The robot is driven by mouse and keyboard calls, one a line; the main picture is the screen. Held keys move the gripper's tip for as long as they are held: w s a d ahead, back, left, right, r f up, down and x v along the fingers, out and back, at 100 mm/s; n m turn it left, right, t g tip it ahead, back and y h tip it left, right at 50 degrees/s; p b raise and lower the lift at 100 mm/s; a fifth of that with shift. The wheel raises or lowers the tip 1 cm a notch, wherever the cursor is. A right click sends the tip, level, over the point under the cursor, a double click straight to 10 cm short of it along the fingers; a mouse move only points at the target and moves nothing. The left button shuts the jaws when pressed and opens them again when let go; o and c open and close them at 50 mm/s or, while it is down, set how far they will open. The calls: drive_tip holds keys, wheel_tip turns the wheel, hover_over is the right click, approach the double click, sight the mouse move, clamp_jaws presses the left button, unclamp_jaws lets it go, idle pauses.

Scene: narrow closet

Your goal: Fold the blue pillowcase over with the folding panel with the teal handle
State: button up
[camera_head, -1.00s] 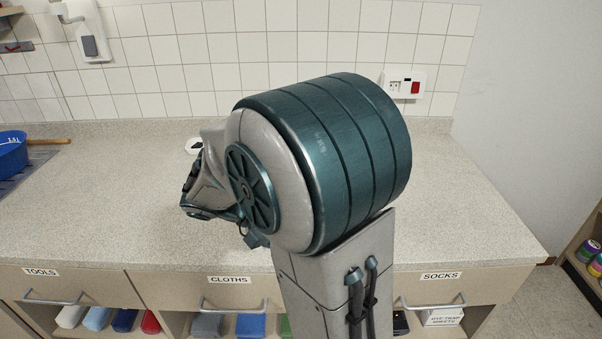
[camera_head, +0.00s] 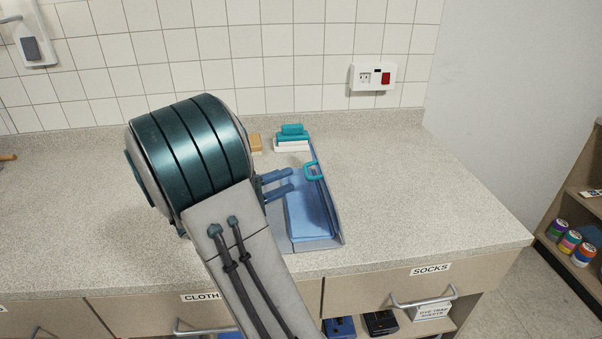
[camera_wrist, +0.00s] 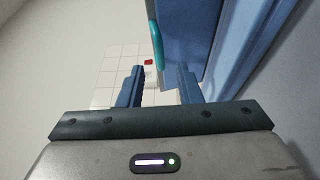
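The blue pillowcase (camera_head: 308,212) lies on a folding board on the counter, partly hidden by my arm. The folding panel (camera_head: 326,202) shows as a narrow, seemingly raised strip along the board's right side. Its teal handle (camera_head: 313,171) stands near the panel's far end. My gripper (camera_head: 291,181) is open and empty, left of the handle and over the pillowcase. In the wrist view the gripper (camera_wrist: 158,85) has its fingers spread. The teal handle (camera_wrist: 155,48) shows ahead between them, apart from both, with a blue-grey surface to its right.
A teal and white object (camera_head: 292,140) and a tan block (camera_head: 255,143) stand behind the board. A wall outlet (camera_head: 372,77) is above the counter. The counter (camera_head: 410,180) right of the board is clear. Drawers, one labelled SOCKS (camera_head: 430,285), line its front.

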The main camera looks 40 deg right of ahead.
drive_tip(key=d, duration=0.5)
drive_tip(key=shift+s+r, duration=0.15)
drive_tip(key=shift+s, duration=0.2)
clamp_jaws()
